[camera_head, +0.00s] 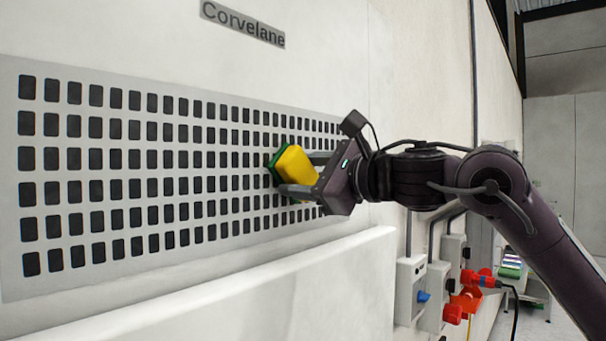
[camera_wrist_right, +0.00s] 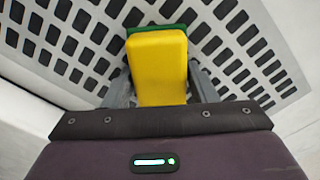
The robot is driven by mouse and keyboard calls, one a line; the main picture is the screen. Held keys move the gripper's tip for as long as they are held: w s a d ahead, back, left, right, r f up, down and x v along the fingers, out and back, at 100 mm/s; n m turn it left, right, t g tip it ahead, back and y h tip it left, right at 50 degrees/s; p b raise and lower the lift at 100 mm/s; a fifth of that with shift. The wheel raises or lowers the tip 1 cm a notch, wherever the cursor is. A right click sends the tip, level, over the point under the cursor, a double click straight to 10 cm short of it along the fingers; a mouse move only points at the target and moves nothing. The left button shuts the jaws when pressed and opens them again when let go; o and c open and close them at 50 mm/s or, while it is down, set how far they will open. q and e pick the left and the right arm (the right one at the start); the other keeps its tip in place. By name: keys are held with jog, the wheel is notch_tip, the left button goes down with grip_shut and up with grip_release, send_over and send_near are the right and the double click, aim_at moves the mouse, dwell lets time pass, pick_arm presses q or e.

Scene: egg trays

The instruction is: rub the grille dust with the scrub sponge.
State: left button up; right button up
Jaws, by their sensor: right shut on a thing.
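The scrub sponge (camera_head: 294,164) is yellow with a green scouring side. My right gripper (camera_head: 302,174) is shut on it, with one finger on each side. The sponge's green face is turned to the grille (camera_head: 120,172), a pale panel with rows of dark slots, at its right part. In the right wrist view the sponge (camera_wrist_right: 158,68) sits between the fingers of my right gripper (camera_wrist_right: 158,88), with the grille (camera_wrist_right: 112,22) behind it. The green side looks at or very near the grille; I cannot tell if it touches. I cannot make out dust on the grille. My left gripper is out of view.
A "Corvelane" sign (camera_head: 243,24) is above the grille. A pale ledge (camera_head: 270,275) juts out below it. To the right, grey electrical boxes (camera_head: 411,290) with red and blue sockets are on the wall under my right arm.

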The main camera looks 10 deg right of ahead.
jog(key=shift+s+d+b, duration=0.25)
jog(key=shift+s+b, duration=0.05)
jog(key=shift+s, duration=0.15)
jog(key=shift+b+v, duration=0.65)
jog(key=shift+v, duration=1.75)
jog(key=v, duration=0.3)
